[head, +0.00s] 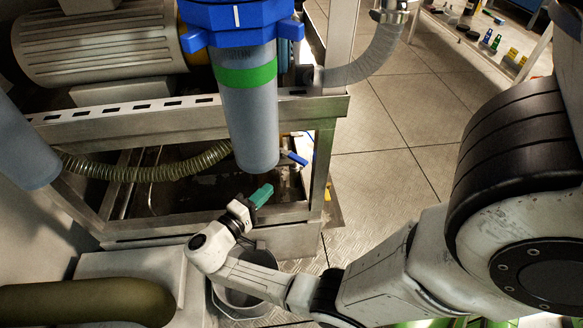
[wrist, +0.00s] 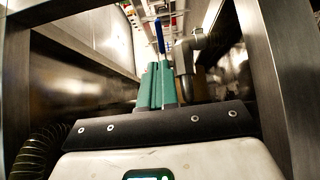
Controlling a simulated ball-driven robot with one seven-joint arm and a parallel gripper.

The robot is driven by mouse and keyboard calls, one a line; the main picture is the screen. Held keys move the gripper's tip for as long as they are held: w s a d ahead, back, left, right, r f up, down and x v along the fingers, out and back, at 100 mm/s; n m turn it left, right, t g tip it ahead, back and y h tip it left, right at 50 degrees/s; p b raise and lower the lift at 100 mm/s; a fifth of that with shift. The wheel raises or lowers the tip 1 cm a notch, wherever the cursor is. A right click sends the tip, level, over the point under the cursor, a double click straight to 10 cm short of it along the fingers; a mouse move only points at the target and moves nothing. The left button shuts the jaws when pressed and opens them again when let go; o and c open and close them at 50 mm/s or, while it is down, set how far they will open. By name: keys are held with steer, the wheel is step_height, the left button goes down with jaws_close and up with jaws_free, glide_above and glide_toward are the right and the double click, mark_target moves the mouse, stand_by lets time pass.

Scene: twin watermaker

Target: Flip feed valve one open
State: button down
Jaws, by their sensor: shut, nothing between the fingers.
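A blue valve lever (head: 297,158) sits low inside the metal frame, just right of the hanging filter housing. No label on it can be read, so I cannot tell its number. In the wrist view the blue lever (wrist: 160,37) shows as a thin upright bar beyond my fingertips. My gripper (head: 263,194) has green fingers and is shut and empty, below and left of the lever in the head view. The fingers (wrist: 160,68) lie together in the wrist view, with a visible gap to the lever in the head view. The valve body is mostly hidden.
The grey-blue filter housing (head: 250,125) hangs above my gripper. The metal frame's upper rail (head: 130,122) and right post (head: 323,165) border the opening. A ribbed hose (head: 140,172) crosses at left. A bucket (head: 245,300) stands below my arm. Floor at right (head: 390,150) is clear.

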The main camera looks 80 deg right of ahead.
mark_target(302, 161)
steer(key=b+x, duration=0.2)
steer(key=x, duration=0.9)
steer(key=shift+d, duration=0.2)
steer(key=shift+s, duration=0.15)
steer(key=n+t, duration=0.1)
steer(key=s+d+n+t, duration=0.1)
steer(key=t, duration=0.1)
steer(key=n+t+h, duration=0.1)
steer(key=shift+s+d+t+p, duration=0.3)
steer(key=shift+s+t, duration=0.05)
steer(key=shift+t, duration=0.05)
steer(key=shift+s+d+f+b, duration=0.15)
steer(key=shift+s+d+b, duration=0.25)
steer(key=shift+d+b, duration=0.3)
steer(key=shift+s+d+b, duration=0.3)
steer(key=shift+d+b, duration=0.35)
steer(key=shift+d, duration=0.5)
steer(key=w+a+p, duration=0.1)
steer(key=a+p, duration=0.2)
steer(key=a, duration=0.8)
steer(key=shift+w, duration=0.2)
